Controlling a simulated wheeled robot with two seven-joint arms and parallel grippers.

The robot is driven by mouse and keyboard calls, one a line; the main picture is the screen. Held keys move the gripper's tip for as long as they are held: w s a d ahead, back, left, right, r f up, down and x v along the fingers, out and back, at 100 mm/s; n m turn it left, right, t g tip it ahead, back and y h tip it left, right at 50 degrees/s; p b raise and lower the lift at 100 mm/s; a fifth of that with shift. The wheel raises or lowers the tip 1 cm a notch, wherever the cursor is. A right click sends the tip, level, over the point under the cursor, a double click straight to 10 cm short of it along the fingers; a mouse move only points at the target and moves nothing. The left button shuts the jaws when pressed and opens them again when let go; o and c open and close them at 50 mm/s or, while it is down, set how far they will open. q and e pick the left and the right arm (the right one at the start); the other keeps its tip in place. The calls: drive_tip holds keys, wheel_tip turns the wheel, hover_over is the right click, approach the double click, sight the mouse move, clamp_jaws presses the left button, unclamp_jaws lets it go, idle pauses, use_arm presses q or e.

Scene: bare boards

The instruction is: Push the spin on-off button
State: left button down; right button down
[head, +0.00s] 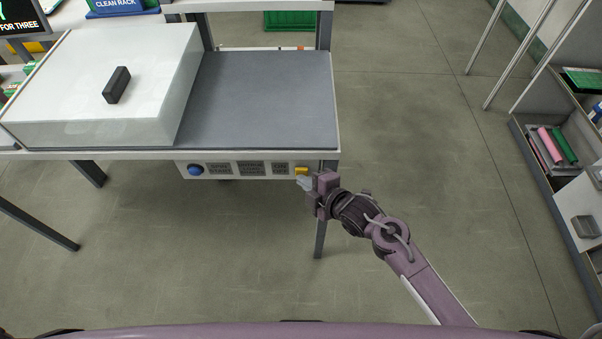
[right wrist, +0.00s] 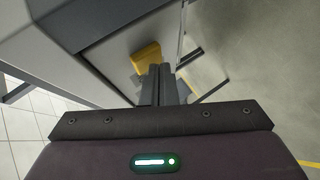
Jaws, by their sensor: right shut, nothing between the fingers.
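The control strip (head: 228,171) runs under the front edge of the table. It carries a round blue button (head: 195,170) at its left end, several dark label plates in the middle, and a yellow button (head: 301,170) at its right end. My right gripper (head: 303,183) is shut and empty, with its fingertips just below the yellow button. In the right wrist view the closed fingers (right wrist: 158,75) point at the yellow button (right wrist: 146,57); I cannot tell whether they touch it. My left gripper is not in view.
A large white box-like cover (head: 150,60) with a black handle (head: 117,85) stands on the left of the grey tabletop (head: 262,100). A shelf unit (head: 560,150) with trays stands at the far right. The floor between is clear.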

drive_tip(key=shift+w, duration=0.1)
idle(0.6)
drive_tip(key=shift+w, duration=0.35)
drive_tip(key=shift+d+r, duration=0.1)
drive_tip(key=shift+s, duration=0.3)
drive_tip(key=s+p, duration=0.3)
drive_tip(key=s, duration=0.3)
idle(0.5)
